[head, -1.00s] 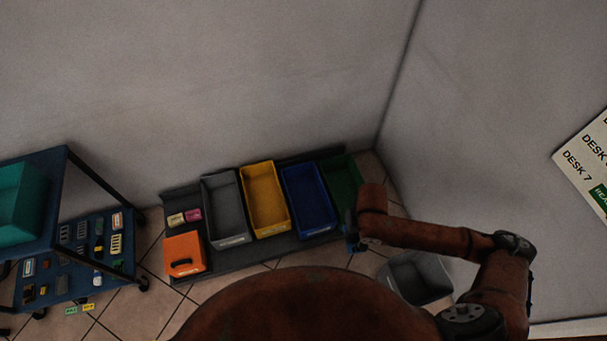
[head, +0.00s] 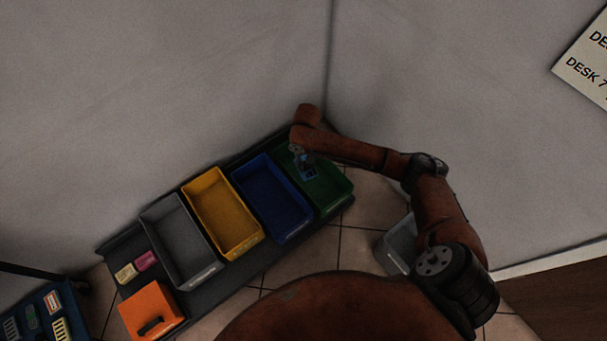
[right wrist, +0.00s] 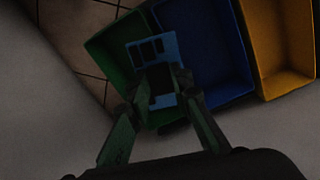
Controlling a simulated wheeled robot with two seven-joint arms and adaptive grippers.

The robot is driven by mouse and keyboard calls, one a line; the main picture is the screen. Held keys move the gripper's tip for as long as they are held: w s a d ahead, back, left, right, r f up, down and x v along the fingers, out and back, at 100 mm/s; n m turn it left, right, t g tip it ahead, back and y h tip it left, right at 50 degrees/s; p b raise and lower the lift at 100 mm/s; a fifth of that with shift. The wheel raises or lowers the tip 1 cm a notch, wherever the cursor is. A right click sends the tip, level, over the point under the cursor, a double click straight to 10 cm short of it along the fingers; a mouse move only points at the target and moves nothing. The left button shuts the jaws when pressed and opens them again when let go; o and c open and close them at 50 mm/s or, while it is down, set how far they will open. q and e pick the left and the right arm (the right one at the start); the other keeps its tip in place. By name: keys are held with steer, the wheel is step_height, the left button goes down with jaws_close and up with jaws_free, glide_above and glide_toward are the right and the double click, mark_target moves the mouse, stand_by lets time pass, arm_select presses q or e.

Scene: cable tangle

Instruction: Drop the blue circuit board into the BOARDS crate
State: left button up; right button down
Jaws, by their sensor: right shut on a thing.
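The blue circuit board (head: 309,173) hangs from my right gripper (head: 302,158), over the green crate (head: 335,192) at the right end of the crate row. In the right wrist view the fingers (right wrist: 163,80) are shut on the board (right wrist: 151,49). There the board is above the green crate (right wrist: 107,46), close to its wall beside the blue crate (right wrist: 212,52). The crate labels are too small to read, so I cannot tell which one says BOARDS. My left gripper is not in view.
The blue crate (head: 270,200), yellow crate (head: 222,212) and grey crate (head: 178,240) stand left of the green one on a dark shelf. An orange box (head: 150,309) is at front left. A grey bin (head: 397,245) stands on the floor. Walls rise behind.

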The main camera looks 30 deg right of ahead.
arm_select(q)
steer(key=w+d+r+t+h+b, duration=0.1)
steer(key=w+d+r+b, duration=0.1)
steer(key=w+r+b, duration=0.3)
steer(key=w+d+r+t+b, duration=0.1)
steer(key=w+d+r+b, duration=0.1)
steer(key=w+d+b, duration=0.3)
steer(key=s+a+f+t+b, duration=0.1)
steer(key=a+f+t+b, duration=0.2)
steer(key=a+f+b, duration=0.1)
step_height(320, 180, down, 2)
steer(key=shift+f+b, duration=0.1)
steer(key=shift+b, duration=0.8)
arm_select(e)
steer(key=w+d+f, duration=0.2)
steer(key=d+f, duration=0.1)
steer(key=f, duration=0.5)
steer(key=w+d+f+m, duration=0.1)
steer(key=w+d+f, duration=0.2)
steer(key=f, duration=0.6)
steer(key=w+d+f, duration=0.3)
steer(key=d+f, duration=0.2)
steer(key=f, duration=0.4)
steer(key=shift+w+f+m, duration=0.2)
steer(key=shift+w+m, duration=0.05)
steer(key=shift+m, duration=0.05)
steer(key=shift+d, duration=0.1)
steer(key=c, duration=1.7)
jaws_free()
steer(key=shift+o, duration=0.2)
